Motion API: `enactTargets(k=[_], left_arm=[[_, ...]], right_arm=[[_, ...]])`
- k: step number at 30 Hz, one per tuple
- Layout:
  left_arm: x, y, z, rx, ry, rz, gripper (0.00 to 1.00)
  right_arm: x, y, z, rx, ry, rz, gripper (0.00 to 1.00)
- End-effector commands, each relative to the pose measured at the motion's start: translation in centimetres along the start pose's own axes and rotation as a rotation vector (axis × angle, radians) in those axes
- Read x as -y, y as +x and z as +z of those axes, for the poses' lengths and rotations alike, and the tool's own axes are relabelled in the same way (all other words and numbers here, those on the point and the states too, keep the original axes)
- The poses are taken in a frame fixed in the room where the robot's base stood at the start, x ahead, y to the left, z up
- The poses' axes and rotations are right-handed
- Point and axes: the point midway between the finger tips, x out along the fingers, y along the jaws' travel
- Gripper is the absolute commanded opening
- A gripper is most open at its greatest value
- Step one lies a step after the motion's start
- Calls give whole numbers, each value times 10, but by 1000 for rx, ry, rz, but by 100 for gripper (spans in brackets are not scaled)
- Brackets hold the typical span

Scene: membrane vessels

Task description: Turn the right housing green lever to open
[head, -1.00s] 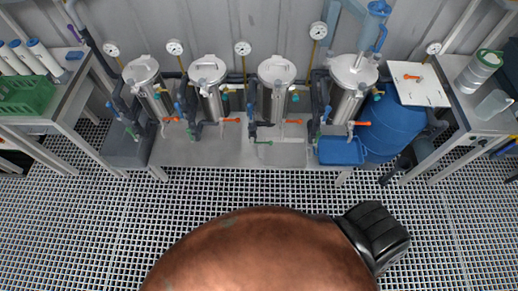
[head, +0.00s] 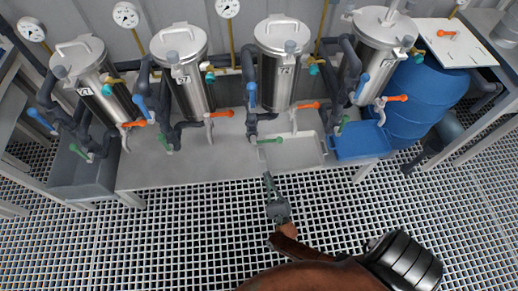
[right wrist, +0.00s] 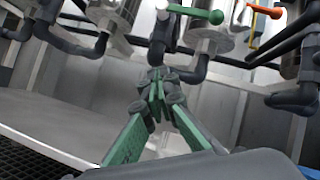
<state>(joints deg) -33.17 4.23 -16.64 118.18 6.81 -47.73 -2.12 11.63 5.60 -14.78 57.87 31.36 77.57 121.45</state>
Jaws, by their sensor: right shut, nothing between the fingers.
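The rightmost steel housing (head: 366,62) stands at the right of the row in the head view. Its small green lever (head: 342,122) is low, left of the blue tray. The neighbouring housing (head: 283,65) has a green lever (head: 270,141) pointing right. My right gripper (head: 268,178) is shut and empty, in front of the bench edge and below that neighbouring lever, apart from it. In the right wrist view its green fingers (right wrist: 156,92) meet at the tips. My left gripper is out of view.
Two more housings (head: 183,70) stand to the left. Orange levers (head: 303,106) and dark pipes crowd the housing fronts. A blue tray (head: 362,141) and blue drum (head: 425,95) are at the right. The grated floor before the bench is clear.

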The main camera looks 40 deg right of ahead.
Motion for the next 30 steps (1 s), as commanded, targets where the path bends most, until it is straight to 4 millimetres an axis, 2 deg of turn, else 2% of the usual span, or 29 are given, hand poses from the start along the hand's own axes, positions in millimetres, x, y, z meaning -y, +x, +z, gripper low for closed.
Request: enactTargets(k=[1, 6, 13, 17, 28, 30], left_arm=[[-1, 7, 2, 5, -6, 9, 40], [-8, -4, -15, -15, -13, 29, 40], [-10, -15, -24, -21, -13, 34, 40], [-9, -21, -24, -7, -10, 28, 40], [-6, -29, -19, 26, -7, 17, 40], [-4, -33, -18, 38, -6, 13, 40]], right_arm=[[-4, -9, -12, 19, 90, -56, 0], [12, -7, -8, 109, 328, -216, 0], [24, 4, -2, 155, 419, -275, 0], [30, 23, 2, 157, 419, -276, 0], [51, 93, 7, 154, 415, -273, 0], [57, 98, 16, 152, 417, -274, 0]])
